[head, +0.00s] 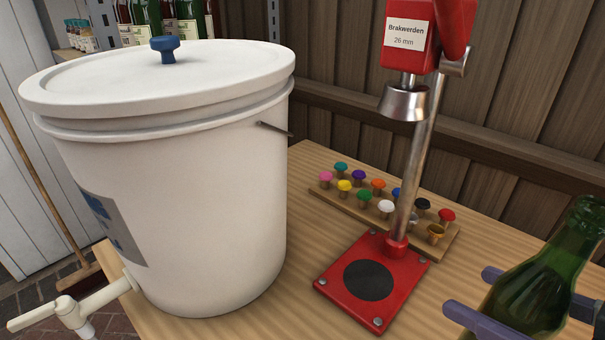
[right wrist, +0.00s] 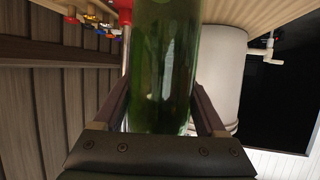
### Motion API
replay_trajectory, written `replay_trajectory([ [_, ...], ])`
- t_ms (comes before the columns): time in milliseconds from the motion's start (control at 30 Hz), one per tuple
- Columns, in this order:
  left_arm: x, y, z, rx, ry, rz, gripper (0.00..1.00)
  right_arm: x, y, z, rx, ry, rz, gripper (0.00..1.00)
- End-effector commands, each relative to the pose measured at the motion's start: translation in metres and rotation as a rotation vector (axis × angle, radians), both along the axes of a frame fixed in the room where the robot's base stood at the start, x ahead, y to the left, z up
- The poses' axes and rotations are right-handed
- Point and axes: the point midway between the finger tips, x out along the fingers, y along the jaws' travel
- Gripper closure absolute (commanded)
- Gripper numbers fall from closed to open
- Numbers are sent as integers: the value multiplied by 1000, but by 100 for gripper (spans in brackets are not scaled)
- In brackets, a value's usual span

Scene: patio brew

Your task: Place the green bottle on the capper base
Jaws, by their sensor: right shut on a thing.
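The green bottle (head: 541,285) is at the lower right of the head view, tilted in the picture, its base cut off by the frame edge. My right gripper (head: 520,305) is shut on it, with fingers on both sides. The right wrist view also shows the bottle (right wrist: 162,70) between the two fingers (right wrist: 162,105). The red capper base (head: 408,279) with a black round pad (head: 369,281) stands on the table, left of the bottle and apart from it. The pad is bare. The capper's metal bell (head: 403,103) hangs above. My left gripper is not in view.
A big white lidded bucket (head: 200,190) with a tap (head: 75,310) fills the left of the table. A wooden rack (head: 325,193) of coloured caps stands behind the capper base. The capper's steel column (head: 425,150) rises at the base's back. Bare tabletop (head: 470,270) lies between base and bottle.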

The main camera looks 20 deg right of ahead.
Motion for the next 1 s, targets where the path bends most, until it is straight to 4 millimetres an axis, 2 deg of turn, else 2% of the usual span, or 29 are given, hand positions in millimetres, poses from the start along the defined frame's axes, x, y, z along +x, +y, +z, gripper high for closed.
replay_trajectory([
  [33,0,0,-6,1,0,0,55,-1,1,-6,0,-3,-3,100],
  [167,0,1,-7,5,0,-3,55,0,1,-8,0,-5,-7,100],
  [367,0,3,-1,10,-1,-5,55,22,4,-6,1,-9,-9,100],
  [1000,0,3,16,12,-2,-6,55,143,20,-5,2,-9,-8,100],
])
